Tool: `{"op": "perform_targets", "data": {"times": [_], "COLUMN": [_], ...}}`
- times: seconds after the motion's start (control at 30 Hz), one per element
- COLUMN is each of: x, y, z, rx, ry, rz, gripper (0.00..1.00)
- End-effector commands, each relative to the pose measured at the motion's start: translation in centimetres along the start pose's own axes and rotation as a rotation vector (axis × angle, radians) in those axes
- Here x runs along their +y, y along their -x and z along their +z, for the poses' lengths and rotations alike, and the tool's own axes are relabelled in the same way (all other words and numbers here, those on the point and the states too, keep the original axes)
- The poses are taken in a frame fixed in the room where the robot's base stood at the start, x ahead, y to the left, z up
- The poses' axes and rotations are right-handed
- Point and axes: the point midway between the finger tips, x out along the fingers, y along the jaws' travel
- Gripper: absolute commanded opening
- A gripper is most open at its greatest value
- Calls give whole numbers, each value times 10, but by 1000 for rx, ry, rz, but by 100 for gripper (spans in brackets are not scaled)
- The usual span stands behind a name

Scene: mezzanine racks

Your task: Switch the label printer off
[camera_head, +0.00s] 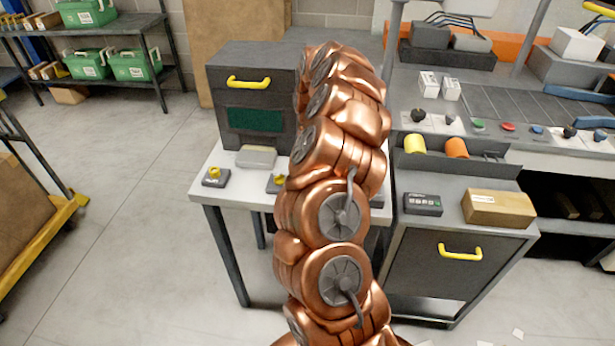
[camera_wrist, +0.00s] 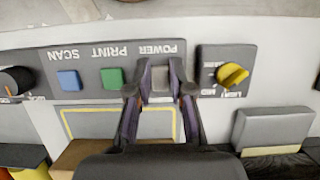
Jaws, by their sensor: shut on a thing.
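A dark control panel (camera_wrist: 85,72) in the wrist view, upside down, carries the words SCAN, PRINT and POWER. It has a blue button (camera_wrist: 69,80), a green button (camera_wrist: 113,77) and a grey power switch (camera_wrist: 160,77). My gripper (camera_wrist: 160,88) has its fingertips on either side of the power switch and is shut on it. In the head view my copper arm hides the gripper and most of the panel. I cannot tell from these frames which body is the label printer, nor the switch's on or off state.
A yellow knob (camera_wrist: 232,75) on its own plate sits close beside the panel, with a grey block (camera_wrist: 272,128) near it. A dark cabinet (camera_head: 252,82) stands on the white table (camera_head: 210,192). A cardboard box (camera_head: 498,208) lies at the right.

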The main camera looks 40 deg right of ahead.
Motion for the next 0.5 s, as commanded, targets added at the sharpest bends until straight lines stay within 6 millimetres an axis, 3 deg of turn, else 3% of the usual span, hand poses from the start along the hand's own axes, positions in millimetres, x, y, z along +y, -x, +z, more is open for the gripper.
{"op": "perform_targets", "data": {"times": [0.17, 0.2, 0.43, 0.5], "x": [1, 1, 0, 0], "y": [0, 0, 0, 0], "z": [0, 0, 0, 0], "rx": [1, 1, 1, 1], "ry": [-1, -1, 0, 0], "rz": [1, 1, 1, 1], "gripper": [0, 22, 46, 46]}}
